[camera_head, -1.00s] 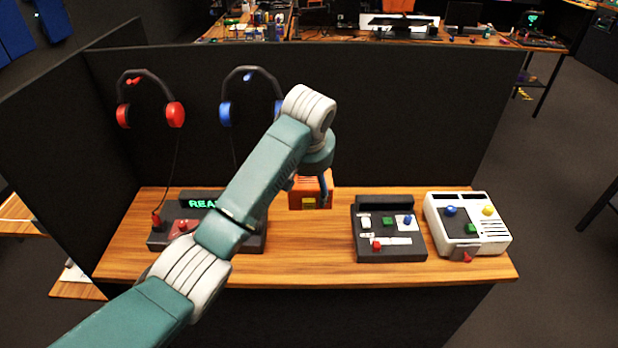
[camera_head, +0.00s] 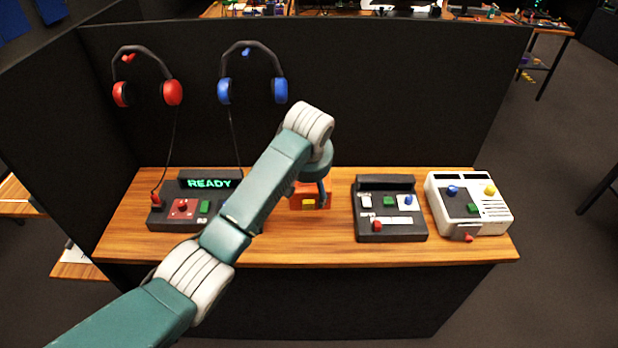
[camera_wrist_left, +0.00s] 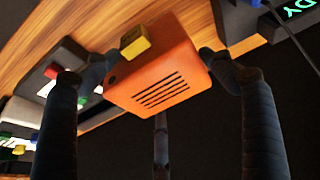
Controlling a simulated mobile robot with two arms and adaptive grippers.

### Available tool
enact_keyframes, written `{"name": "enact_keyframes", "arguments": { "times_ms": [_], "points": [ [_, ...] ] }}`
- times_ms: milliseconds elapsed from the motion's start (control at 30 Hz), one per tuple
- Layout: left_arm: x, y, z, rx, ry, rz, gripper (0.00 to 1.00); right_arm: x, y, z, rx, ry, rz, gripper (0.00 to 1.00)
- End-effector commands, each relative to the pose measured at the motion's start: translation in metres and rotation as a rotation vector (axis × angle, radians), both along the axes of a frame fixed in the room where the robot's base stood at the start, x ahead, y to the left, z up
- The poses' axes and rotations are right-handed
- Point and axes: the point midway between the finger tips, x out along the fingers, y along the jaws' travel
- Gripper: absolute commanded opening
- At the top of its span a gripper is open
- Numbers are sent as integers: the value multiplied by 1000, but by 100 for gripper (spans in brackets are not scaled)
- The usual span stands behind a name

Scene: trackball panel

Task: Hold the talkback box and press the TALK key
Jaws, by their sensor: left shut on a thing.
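The talkback box is orange (camera_head: 299,193), with a slotted grille and one yellow key (camera_head: 309,204). It shows near the back middle of the desk, partly hidden by my arm. In the left wrist view the orange box (camera_wrist_left: 160,84) sits between the fingers of my left gripper (camera_wrist_left: 157,60), with the yellow key (camera_wrist_left: 135,42) at its edge, clear of the fingers. My left gripper (camera_head: 316,184) is shut on the box. I cannot tell whether the box touches the desk. No lettering on the key is readable. My right gripper is not in view.
A dark panel (camera_head: 160,222) with a green READY display (camera_head: 209,184) is at left. Another dark panel (camera_head: 390,236) and a white panel (camera_head: 490,222) are at right. Red (camera_head: 172,93) and blue headphones (camera_head: 280,90) hang on the back partition (camera_head: 400,100). Bare desk (camera_head: 340,250) lies in front.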

Motion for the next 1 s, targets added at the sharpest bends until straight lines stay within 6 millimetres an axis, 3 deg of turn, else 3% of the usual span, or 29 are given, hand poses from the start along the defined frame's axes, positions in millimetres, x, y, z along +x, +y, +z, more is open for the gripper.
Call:
{"name": "enact_keyframes", "arguments": {
  "times_ms": [1000],
  "points": [
    [-3,0,-83,-1,0,0,61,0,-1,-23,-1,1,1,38]
  ]
}}
